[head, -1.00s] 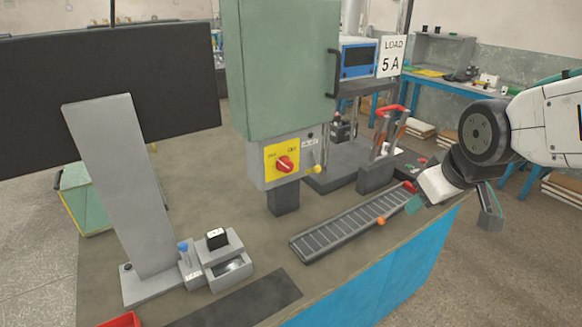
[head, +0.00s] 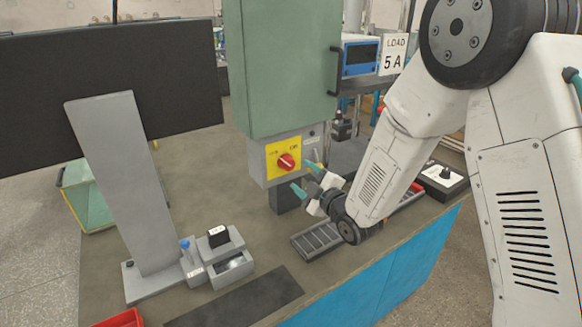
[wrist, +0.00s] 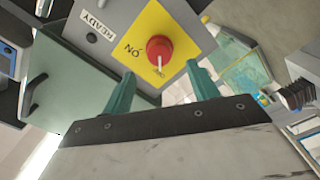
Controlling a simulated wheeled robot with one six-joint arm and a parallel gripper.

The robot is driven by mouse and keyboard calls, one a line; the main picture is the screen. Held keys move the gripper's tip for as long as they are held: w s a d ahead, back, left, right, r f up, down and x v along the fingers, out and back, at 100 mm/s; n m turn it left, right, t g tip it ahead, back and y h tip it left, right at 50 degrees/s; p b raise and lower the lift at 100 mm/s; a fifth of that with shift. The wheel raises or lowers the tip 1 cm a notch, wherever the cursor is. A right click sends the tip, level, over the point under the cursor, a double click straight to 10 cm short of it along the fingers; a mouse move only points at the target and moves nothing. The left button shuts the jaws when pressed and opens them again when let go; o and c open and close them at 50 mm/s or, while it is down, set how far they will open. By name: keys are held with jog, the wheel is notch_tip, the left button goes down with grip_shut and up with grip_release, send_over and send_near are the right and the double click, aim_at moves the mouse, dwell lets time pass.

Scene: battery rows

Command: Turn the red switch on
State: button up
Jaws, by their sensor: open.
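The red switch (head: 287,162) is a round knob on a yellow plate (head: 269,150), on the grey box under the green cabinet. In the wrist view the red switch (wrist: 160,49) has a white line pointing down to a small label that is hard to read. The "ON" label lies to its left there. My gripper (head: 306,178) is open and empty, just right of and below the switch in the head view, fingers towards it. In the wrist view my gripper (wrist: 162,78) has its fingertips on either side below the knob, apart from it.
The green cabinet (head: 284,65) hangs above the switch. A roller track (head: 315,241) lies below my arm. A grey holder (head: 222,258) with a black-and-white block stands lower left, near a monitor (head: 110,90). A red tray (head: 122,319) sits at the front edge.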

aim_at(290, 166)
jog(key=x, duration=0.7)
jog(key=c, duration=1)
